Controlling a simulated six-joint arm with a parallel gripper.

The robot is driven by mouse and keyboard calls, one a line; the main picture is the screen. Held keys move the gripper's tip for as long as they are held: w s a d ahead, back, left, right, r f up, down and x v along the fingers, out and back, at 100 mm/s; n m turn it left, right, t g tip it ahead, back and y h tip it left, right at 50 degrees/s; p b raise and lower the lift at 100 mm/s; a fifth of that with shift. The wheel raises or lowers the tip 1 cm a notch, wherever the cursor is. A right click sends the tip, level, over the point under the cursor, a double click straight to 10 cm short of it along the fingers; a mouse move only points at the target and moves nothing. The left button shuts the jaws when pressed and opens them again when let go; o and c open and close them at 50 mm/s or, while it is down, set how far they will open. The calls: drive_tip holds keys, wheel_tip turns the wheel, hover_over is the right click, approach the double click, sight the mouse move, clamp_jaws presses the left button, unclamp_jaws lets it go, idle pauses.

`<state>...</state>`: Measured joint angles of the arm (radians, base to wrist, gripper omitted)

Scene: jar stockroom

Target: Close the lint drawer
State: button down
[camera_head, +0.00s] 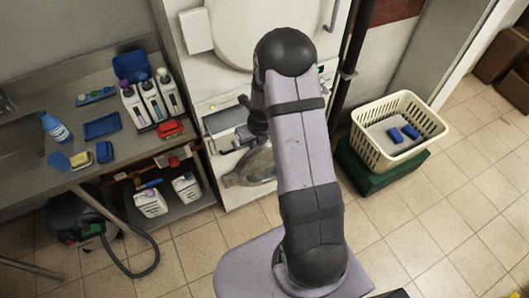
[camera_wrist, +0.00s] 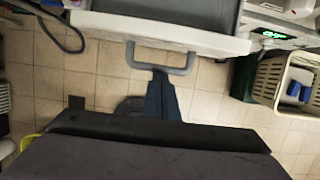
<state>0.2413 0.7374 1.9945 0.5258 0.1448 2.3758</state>
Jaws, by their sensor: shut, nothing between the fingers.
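The lint drawer (camera_wrist: 110,24) shows in the wrist view as a white front with a grey interior behind it, standing out from the machine. Its grey loop handle (camera_wrist: 133,57) is on the front. My gripper (camera_wrist: 161,73) is shut and empty, with its dark blue fingertips at the middle of the handle bar; I cannot tell whether they touch it. In the head view the drawer (camera_head: 222,121) is partly hidden by my arm, below the large round door.
A cream basket (camera_head: 371,157) with blue items stands on a green box (camera_head: 365,184) to the right. A counter (camera_head: 70,165) with bottles and trays is on the left.

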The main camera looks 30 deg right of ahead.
sight(241, 122)
drive_tip(key=w+p, duration=0.2)
drive_tip(key=w, duration=0.7)
drive_tip(key=shift+w+f, duration=0.1)
drive_tip(key=shift+w, duration=0.85)
drive_tip(key=shift+s+r+p, duration=0.1)
drive_tip(key=shift+r+p, duration=0.1)
drive_tip(key=shift+p, duration=0.1)
drive_tip(key=shift+s, duration=0.3)
drive_tip(key=s, duration=0.1)
drive_tip(key=s+r+p, duration=0.1)
drive_tip(key=s, duration=0.1)
drive_tip(key=shift+s, duration=0.2)
drive_tip(key=b+v, duration=0.3)
drive_tip(key=v, duration=0.6)
drive_tip(key=shift+r+b, duration=0.3)
drive_tip(key=shift+r, duration=0.05)
drive_tip(key=shift+s, duration=0.15)
